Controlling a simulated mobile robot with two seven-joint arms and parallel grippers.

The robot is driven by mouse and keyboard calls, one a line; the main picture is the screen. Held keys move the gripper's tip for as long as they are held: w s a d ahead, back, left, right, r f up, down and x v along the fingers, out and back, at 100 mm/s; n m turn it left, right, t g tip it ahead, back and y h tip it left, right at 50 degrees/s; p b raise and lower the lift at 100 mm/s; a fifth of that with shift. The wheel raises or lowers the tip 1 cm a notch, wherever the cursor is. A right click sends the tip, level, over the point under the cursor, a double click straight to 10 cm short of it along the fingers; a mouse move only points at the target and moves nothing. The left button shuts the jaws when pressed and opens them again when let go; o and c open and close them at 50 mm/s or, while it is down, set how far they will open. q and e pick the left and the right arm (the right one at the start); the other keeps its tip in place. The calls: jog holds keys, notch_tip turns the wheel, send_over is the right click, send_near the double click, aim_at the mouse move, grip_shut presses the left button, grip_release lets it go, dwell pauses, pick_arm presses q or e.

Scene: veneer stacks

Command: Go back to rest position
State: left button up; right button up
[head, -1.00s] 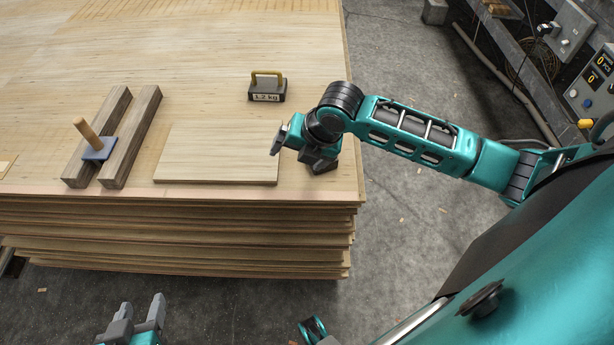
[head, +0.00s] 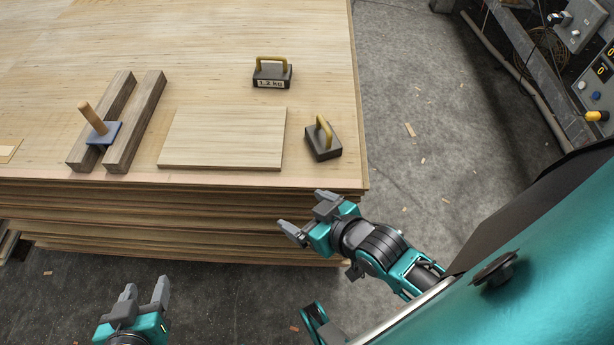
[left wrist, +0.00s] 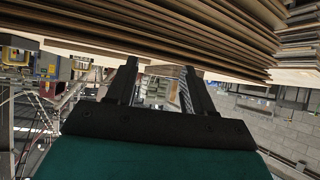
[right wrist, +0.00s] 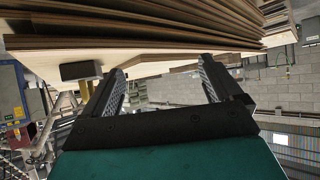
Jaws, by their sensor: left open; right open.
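My left gripper (head: 146,296) is open and empty at the bottom left of the head view, in front of the veneer stack. In the left wrist view its two fingers (left wrist: 158,88) stand apart with nothing between them. My right gripper (head: 302,213) is open and empty at the stack's front right edge, close to the side of the stack. In the right wrist view its fingers (right wrist: 160,85) are also apart with nothing held. The right arm is bent, with part of it hidden behind my body.
The veneer stack (head: 220,55) carries two weights with yellow handles (head: 272,73) (head: 323,141), a thin board (head: 222,138), two dark wooden bars (head: 135,120) and a blue block with a wooden handle (head: 104,133).

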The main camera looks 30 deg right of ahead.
jog(key=shift+r, duration=0.1)
jog(key=r+p, duration=0.1)
jog(key=p, duration=0.1)
jog(key=d+r+p, duration=0.1)
jog(key=r+p, duration=0.1)
jog(key=p, duration=0.1)
jog(key=shift+s+d+r+h+p, duration=0.2)
jog(key=shift+s+h+p, duration=0.15)
jog(key=shift+s+h, duration=0.05)
dwell(0.5)
